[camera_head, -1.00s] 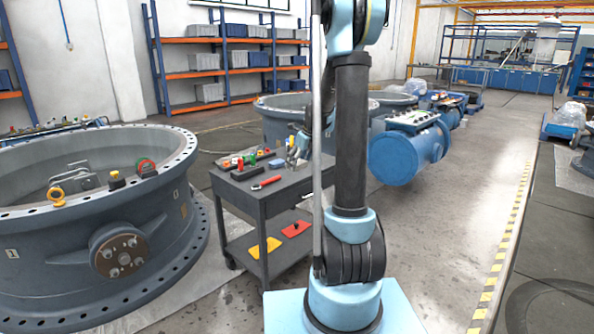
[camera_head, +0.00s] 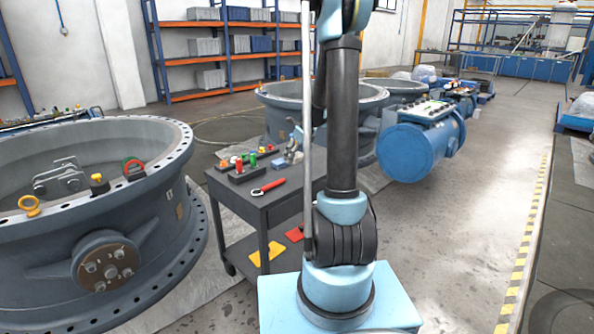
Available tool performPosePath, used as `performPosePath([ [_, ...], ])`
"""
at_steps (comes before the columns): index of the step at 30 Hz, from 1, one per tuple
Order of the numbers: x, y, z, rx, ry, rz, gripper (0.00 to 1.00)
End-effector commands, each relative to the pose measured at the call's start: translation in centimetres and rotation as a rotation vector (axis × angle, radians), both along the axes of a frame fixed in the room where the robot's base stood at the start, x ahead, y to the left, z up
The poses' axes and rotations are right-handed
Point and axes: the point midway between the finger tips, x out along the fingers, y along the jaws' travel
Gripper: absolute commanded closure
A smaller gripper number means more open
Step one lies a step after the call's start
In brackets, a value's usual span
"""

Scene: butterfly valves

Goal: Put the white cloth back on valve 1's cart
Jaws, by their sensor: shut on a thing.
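Valve 1's cart is not labelled in view; a dark grey two-level cart (camera_head: 259,211) stands between the large valve and my arm. No white cloth can be made out on its visible top. My arm rises in the middle of the picture and hides part of the cart's right side. A grey-blue tool-like shape (camera_head: 293,150) stands at the cart's back right corner, too small to identify.
A large grey flanged valve body (camera_head: 168,195) fills the left. A red-handled tool (camera_head: 268,187) lies on the cart, with yellow (camera_head: 266,253) and red pieces below. Floor is open at right, beside a yellow-striped line (camera_head: 524,242).

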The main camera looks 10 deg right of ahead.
Motion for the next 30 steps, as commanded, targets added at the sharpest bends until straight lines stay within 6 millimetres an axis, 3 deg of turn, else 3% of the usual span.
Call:
performPosePath([
  [16,0.0,-0.6,-5.5,0.0,0.0,-0.007,0.56],
  [29,0.0,-0.5,-6.1,0.0,0.0,-0.005,0.56],
  [30,0.0,-0.5,-6.1,0.0,0.0,-0.005,0.23],
])
